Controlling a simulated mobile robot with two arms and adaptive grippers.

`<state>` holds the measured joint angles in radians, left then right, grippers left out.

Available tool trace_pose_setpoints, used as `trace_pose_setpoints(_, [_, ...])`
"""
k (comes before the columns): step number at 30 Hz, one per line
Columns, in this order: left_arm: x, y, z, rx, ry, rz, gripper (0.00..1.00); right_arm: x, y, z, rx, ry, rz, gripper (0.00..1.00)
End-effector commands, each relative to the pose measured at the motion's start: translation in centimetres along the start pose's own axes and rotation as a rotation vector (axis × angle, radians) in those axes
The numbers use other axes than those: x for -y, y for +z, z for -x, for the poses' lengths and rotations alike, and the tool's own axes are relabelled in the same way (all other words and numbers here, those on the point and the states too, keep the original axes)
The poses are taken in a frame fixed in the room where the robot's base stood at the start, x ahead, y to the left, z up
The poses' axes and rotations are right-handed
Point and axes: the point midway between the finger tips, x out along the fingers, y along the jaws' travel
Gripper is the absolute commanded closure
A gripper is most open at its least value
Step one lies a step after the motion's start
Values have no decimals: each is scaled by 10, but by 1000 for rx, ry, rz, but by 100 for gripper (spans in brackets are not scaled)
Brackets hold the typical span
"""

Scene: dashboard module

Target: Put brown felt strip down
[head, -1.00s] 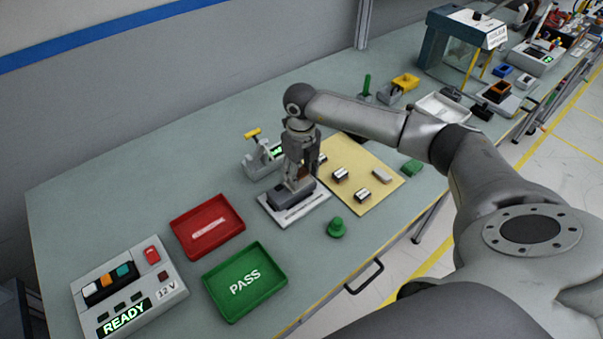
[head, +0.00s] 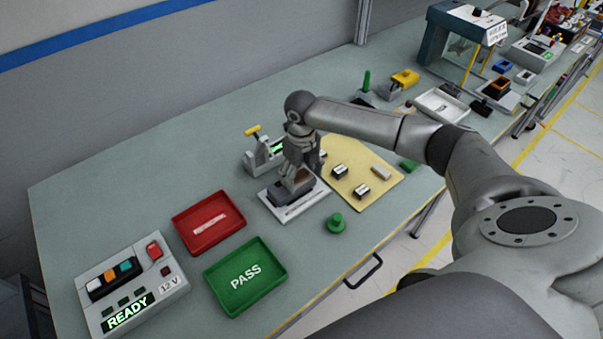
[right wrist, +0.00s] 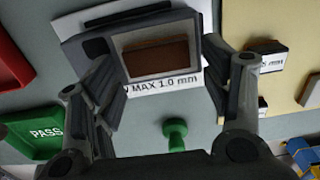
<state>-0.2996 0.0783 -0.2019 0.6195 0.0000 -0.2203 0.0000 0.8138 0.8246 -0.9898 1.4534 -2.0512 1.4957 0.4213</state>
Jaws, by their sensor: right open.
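The brown felt strip (right wrist: 158,57) lies in the pale-rimmed recess of a dark grey module (right wrist: 90,50), seen in the right wrist view. The module sits on a white plate (right wrist: 162,86) printed "MAX 1.0 mm"; in the head view the dark module (head: 285,196) and plate (head: 292,211) are partly under my right gripper (head: 301,183). That gripper is open, its fingers (right wrist: 165,72) apart on either side of the strip, with nothing held between them. Whether a fingertip touches the module is unclear. My left gripper is out of view.
A yellow-handled clamp device (head: 262,155) stands just behind the plate. A tan mat (head: 376,190) with small blocks lies to the right, a green knob (head: 336,223) in front. The red tray (head: 206,243), green PASS tray (head: 265,290) and READY box (head: 170,300) are left.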

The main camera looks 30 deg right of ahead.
Motion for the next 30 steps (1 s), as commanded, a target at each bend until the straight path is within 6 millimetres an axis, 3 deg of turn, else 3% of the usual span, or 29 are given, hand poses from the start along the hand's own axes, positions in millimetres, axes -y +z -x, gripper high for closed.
trace_pose_setpoints(4, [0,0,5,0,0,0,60,0,0,6,0,0,0,30])
trace_pose_setpoints(7, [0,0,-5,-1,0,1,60,0,2,15,5,0,1,30])
trace_pose_setpoints(21, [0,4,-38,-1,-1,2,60,0,1,108,5,1,1,30])
trace_pose_setpoints(30, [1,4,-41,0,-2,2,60,0,0,124,0,0,0,30])
